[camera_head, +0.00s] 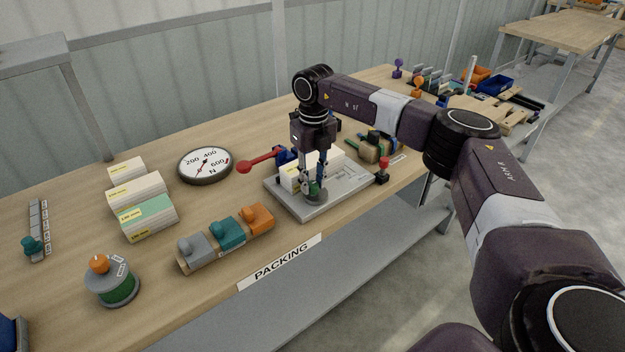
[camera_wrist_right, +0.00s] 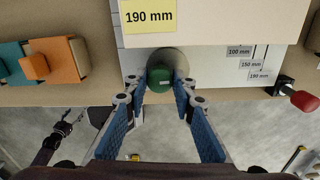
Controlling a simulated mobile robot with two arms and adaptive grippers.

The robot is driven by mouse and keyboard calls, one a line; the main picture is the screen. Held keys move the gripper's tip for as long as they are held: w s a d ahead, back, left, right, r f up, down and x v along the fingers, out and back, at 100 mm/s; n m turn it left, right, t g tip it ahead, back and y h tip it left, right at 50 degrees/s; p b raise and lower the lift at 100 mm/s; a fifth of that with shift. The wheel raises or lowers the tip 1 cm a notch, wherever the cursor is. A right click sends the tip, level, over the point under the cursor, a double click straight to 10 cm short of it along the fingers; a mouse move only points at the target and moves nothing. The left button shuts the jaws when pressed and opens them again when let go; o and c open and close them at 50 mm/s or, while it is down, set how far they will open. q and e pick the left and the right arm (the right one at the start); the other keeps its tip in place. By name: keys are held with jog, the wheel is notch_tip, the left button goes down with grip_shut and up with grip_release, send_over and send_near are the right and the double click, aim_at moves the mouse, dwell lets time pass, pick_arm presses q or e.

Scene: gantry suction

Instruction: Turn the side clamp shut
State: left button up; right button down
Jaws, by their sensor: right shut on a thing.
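A grey fixture plate (camera_head: 318,207) lies near the table's front edge, with a pale block (camera_head: 293,177) on it. The block's yellow label reads 190 mm in the wrist view (camera_wrist_right: 149,15). A round green knob (camera_head: 315,190) stands at the plate's front; it also shows in the wrist view (camera_wrist_right: 160,77). My right gripper (camera_head: 315,186) points down from above and is shut on the green knob, one finger on each side. A small red-knobbed part (camera_head: 383,166) sits at the plate's right end; I cannot tell which part is the side clamp. My left gripper is not in view.
A red lever (camera_head: 260,161) reaches left behind the plate, near a round dial (camera_head: 205,166). Grey, teal and orange blocks (camera_head: 231,231) stand left of the plate. A green spool (camera_head: 112,281) and stacked blocks (camera_head: 140,203) lie farther left. The table's front edge is close.

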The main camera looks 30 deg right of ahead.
jog(key=n, duration=0.3)
jog(key=shift+r+n+p, duration=0.1)
jog(key=shift+n+p, duration=0.2)
jog(key=shift+p, duration=0.05)
jog(key=n, duration=0.4)
jog(key=shift+n, duration=0.3)
jog(key=n, duration=0.4)
jog(key=shift+n, duration=2.5)
jog(key=shift+w, duration=0.1)
jog(key=shift+r, duration=0.1)
jog(key=c, duration=1.6)
grip_release()
